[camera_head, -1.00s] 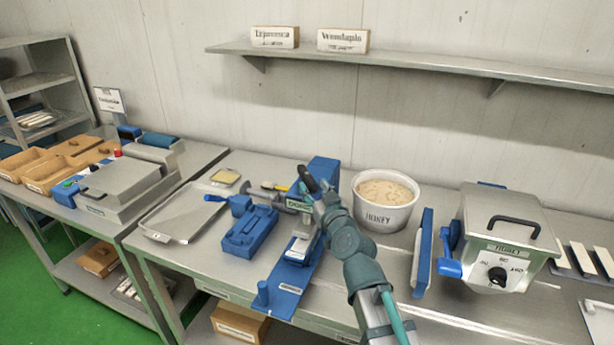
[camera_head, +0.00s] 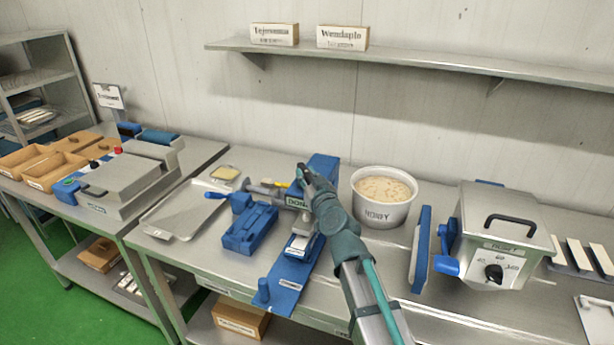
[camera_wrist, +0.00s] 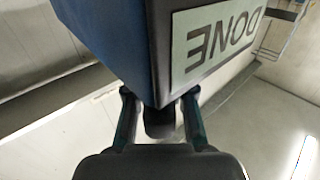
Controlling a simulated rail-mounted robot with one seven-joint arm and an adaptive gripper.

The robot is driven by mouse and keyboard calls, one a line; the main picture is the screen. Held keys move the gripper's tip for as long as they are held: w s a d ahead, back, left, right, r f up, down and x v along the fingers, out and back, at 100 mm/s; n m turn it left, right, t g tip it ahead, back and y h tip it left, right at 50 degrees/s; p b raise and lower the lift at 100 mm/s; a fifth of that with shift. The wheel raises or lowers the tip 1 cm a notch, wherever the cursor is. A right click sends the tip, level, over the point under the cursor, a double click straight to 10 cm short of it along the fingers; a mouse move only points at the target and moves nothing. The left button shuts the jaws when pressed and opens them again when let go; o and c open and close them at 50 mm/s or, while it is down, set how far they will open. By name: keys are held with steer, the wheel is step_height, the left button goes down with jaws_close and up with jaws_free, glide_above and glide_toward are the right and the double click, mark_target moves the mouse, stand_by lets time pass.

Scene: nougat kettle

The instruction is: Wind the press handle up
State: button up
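The blue press (camera_head: 318,172) stands at the middle of the bench, with a label reading DONE (camera_head: 296,202) on its head. A grey shaft (camera_head: 262,190) runs left from the head and ends in a blue grip (camera_head: 214,194), which looks like the press handle. My gripper (camera_head: 304,178) is up at the press head, to the right of that grip. In the wrist view my gripper's fingers (camera_wrist: 159,98) are apart, under the blue head (camera_wrist: 120,45). A short dark part (camera_wrist: 159,122) shows between them, with gaps on both sides. What it belongs to is unclear.
A blue mould-like block (camera_head: 250,230) and a metal tray (camera_head: 185,218) lie left of the press. A shelf (camera_head: 430,62) runs above.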

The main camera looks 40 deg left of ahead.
jaws_close()
